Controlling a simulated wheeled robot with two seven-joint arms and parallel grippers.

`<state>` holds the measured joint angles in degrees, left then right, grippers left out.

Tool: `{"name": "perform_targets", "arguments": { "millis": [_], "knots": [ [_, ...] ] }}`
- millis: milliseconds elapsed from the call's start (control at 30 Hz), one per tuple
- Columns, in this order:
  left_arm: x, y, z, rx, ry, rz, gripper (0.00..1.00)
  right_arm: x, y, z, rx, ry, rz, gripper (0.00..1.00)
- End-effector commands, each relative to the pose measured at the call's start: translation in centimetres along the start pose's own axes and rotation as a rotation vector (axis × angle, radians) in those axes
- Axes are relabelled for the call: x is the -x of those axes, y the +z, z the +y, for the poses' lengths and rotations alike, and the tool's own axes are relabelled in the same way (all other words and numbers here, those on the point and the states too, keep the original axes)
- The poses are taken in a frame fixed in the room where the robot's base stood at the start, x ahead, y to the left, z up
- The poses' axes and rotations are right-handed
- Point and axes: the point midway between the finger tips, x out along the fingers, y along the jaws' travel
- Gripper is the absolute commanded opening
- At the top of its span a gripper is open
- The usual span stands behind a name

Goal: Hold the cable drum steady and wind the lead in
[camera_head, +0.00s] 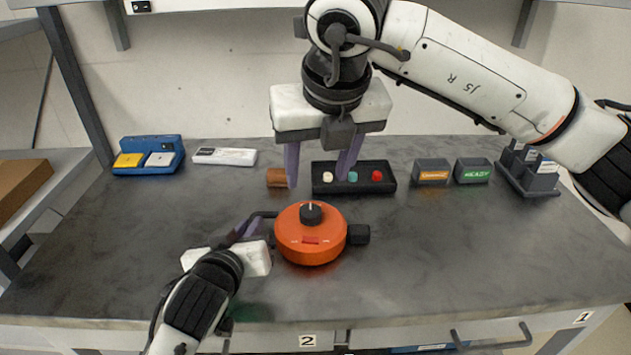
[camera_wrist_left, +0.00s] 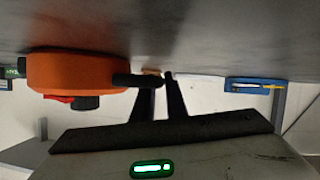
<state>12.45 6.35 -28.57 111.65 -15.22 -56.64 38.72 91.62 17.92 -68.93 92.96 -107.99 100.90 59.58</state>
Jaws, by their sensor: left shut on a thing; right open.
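The orange cable drum (camera_head: 296,245) sits on the grey bench, with a dark knob (camera_head: 311,214) bearing a white mark on top and a red patch on its front. A dark block (camera_head: 358,234) sticks out at its right; I cannot make out a loose lead. My left gripper (camera_head: 257,226) is at the drum's left side, shut on the dark handle (camera_wrist_left: 138,80) that juts from the drum (camera_wrist_left: 72,73) in the left wrist view. My right gripper (camera_head: 317,183) is open and empty, fingers pointing down above and behind the drum, apart from the knob.
Behind the drum are a black tray (camera_head: 326,187) with white, teal and red pieces and a brown block (camera_head: 276,178). A blue holder (camera_head: 148,170) and white strip stand back left. Two labelled bins (camera_head: 432,172) and a dark rack (camera_head: 524,184) stand back right. The front right bench is clear.

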Motion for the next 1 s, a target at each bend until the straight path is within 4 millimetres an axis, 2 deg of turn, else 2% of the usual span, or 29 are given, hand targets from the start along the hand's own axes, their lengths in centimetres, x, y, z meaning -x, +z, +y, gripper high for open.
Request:
{"name": "perform_targets", "arguments": {
  "millis": [100, 433, 467, 600, 867, 1000],
  "knots": [
    [0.00, 0.01, -0.04, 0.000, -0.001, 0.000, 0.00, 0.56, -0.01, -0.03, 0.000, -0.001, 0.000, 0.50],
    [0.00, 0.00, -0.04, 0.000, -0.001, 0.000, 0.00, 0.57, -0.02, -0.02, 0.000, 0.000, 0.001, 0.50],
    [0.00, 0.00, -0.04, 0.000, -0.001, 0.000, 0.14, 0.57, -0.02, -0.02, 0.000, 0.000, 0.001, 0.50],
    [0.00, -0.01, -0.03, 0.000, -0.001, 0.000, 0.34, 0.55, -0.02, -0.01, 0.000, 0.000, 0.001, 0.50],
    [0.05, 0.00, -0.01, 0.000, 0.000, 0.000, 0.34, 0.54, -0.02, -0.01, 0.000, 0.000, 0.001, 0.50],
    [0.96, 0.02, 0.02, 0.001, 0.000, 0.000, 0.34, 0.54, -0.02, 0.00, 0.000, 0.000, 0.001, 0.50]
  ]
}}
